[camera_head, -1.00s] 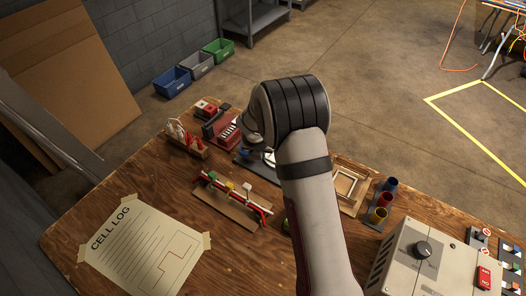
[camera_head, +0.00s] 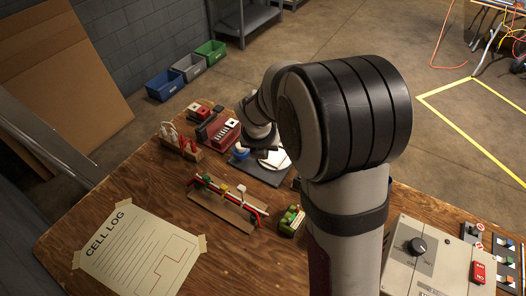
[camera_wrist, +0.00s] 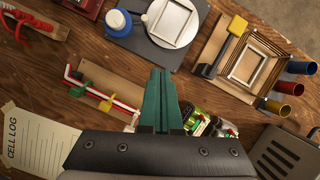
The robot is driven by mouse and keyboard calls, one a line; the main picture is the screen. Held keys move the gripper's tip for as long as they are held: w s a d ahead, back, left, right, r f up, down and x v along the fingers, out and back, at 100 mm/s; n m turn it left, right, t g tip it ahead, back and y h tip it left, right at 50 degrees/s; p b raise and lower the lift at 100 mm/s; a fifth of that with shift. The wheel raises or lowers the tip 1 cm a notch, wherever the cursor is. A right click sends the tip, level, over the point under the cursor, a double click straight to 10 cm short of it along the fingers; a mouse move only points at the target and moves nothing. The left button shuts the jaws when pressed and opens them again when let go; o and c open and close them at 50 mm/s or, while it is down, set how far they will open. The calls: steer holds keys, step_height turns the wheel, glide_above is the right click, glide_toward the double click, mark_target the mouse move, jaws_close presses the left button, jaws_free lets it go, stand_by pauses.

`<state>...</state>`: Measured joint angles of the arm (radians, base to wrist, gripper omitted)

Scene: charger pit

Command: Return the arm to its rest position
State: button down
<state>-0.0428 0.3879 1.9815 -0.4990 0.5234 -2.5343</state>
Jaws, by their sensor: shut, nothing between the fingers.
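My gripper (camera_wrist: 160,92) shows in the wrist view with its two green fingers together and nothing between them. It points down over the wooden table, between the rack with red and white rods (camera_wrist: 103,100) and the wooden frame fixture (camera_wrist: 243,58). A green-and-white block (camera_wrist: 196,122) lies just right of the fingers in the picture, partly hidden by the gripper body. In the head view my arm rises large in front of the table. The fingers are hidden there behind the arm.
The control box (camera_head: 425,258) with a dial stands at right. A taped CELL LOG sheet (camera_head: 140,247) lies at left. Blue, grey and green bins (camera_head: 187,69) stand on the floor.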

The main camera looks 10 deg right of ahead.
steer(key=s+a+r+n+g+y, duration=0.1)
steer(key=s+r+n, duration=0.1)
steer(key=s+n, duration=0.8)
steer(key=s+a+r+n+g+y, duration=0.1)
steer(key=s+a+r+n, duration=0.1)
steer(key=s+n, duration=0.8)
steer(key=s+a+r+n+g+y, duration=0.1)
steer(key=s+r+n, duration=0.3)
steer(key=s+n, duration=0.6)
steer(key=a+n+g, duration=0.1)
steer(key=n, duration=0.4)
steer(key=shift+s+y, duration=0.3)
steer(key=shift+s, duration=0.05)
